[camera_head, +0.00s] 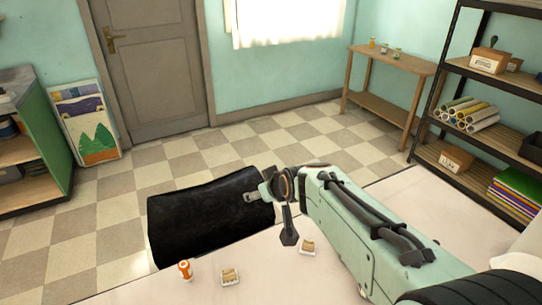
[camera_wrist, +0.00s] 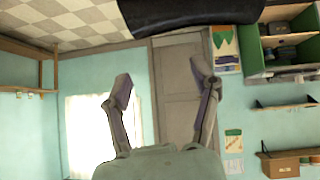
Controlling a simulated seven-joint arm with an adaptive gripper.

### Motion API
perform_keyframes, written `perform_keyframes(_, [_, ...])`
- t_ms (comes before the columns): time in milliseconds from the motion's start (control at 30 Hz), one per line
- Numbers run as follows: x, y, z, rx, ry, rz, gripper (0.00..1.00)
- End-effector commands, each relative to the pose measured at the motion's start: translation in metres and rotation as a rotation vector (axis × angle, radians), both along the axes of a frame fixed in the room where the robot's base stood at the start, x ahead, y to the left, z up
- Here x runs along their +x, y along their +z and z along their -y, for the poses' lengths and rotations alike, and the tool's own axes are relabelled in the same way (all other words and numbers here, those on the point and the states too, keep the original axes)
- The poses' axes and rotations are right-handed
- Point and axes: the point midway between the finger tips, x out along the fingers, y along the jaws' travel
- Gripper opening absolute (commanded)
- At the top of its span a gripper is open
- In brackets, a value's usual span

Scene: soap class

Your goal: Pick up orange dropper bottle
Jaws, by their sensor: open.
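The orange dropper bottle (camera_head: 185,271) stands upright near the far edge of the pale table (camera_head: 255,255), at the lower left in the head view. It has an orange body with white parts. My gripper (camera_head: 268,216) is up and to the right of the bottle, apart from it, at the end of my pale green arm. In the wrist view my gripper (camera_wrist: 161,79) has its two fingers spread with nothing between them. The bottle is not visible in the wrist view, which faces the door and window upside down.
A small white dish with a tan block (camera_head: 230,277) sits right of the bottle. Another such dish (camera_head: 307,247) lies farther right, close to my arm. A large black panel-like object (camera_head: 205,215) stands beyond the table edge. The tabletop between bottle and dishes is clear.

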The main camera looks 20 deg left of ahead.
Motion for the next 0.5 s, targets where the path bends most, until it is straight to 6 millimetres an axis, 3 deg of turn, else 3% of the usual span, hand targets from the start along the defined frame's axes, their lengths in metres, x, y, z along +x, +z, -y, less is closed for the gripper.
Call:
perform_keyframes(33, [-0.006, -0.032, -0.042, -0.009, 0.079, -0.029, 0.61])
perform_keyframes(100, [-0.023, -0.073, -0.087, -0.029, 0.166, -0.075, 0.61])
perform_keyframes(200, [-0.059, -0.129, -0.127, -0.083, 0.266, -0.155, 0.61])
perform_keyframes(333, [-0.096, -0.169, -0.146, -0.134, 0.337, -0.217, 0.61])
perform_keyframes(500, [-0.104, -0.184, -0.160, -0.142, 0.364, -0.221, 0.61])
